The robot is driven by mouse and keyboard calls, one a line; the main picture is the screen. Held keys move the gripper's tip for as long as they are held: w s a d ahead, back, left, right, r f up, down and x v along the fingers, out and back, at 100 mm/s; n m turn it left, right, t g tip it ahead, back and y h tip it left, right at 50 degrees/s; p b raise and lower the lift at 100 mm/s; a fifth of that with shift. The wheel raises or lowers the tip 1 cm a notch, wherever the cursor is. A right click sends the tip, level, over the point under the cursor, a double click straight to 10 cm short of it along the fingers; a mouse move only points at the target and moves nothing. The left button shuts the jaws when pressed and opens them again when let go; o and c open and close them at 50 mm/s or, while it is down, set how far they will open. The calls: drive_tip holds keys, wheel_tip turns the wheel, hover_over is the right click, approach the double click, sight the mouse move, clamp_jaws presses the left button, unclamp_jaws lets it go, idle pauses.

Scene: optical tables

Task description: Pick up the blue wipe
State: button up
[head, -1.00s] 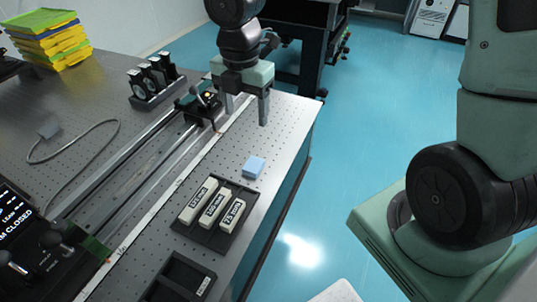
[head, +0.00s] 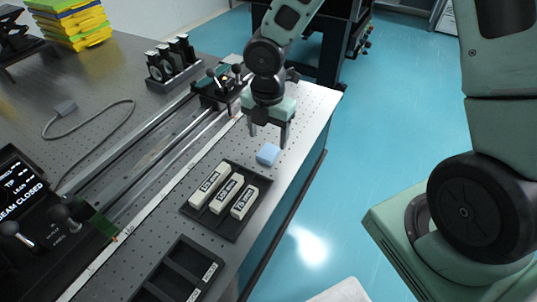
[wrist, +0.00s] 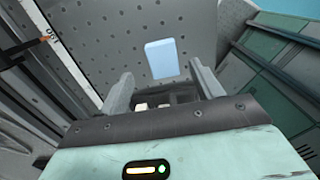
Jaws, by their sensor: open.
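The blue wipe (head: 268,154) is a small light-blue block-like pad lying flat on the perforated table top (head: 310,112), near its right edge. My gripper (head: 268,140) is open and empty, pointing down just above and behind the wipe in the head view. In the wrist view the wipe (wrist: 162,59) shows whole, beyond and roughly between the two spread fingers (wrist: 160,92), not touched by them. The exact height of the fingers over the table is hard to tell.
A black tray (head: 226,228) with three labelled white boxes lies close in front of the wipe. A rail (head: 150,150) with a mounted stage runs along the left. Blue floor lies beyond the table's right edge.

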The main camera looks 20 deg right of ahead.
sight(268, 152)
drive_tip(key=f, duration=0.3)
drive_tip(key=f+b, duration=0.1)
drive_tip(key=shift+s+a+f, duration=0.1)
drive_tip(key=shift+s+f, duration=0.2)
drive_tip(key=c, duration=1.1)
drive_tip(key=shift+c, duration=0.2)
wheel_tip(268, 152, up, 10)
drive_tip(key=p, duration=0.2)
drive_tip(key=shift+p, duration=0.3)
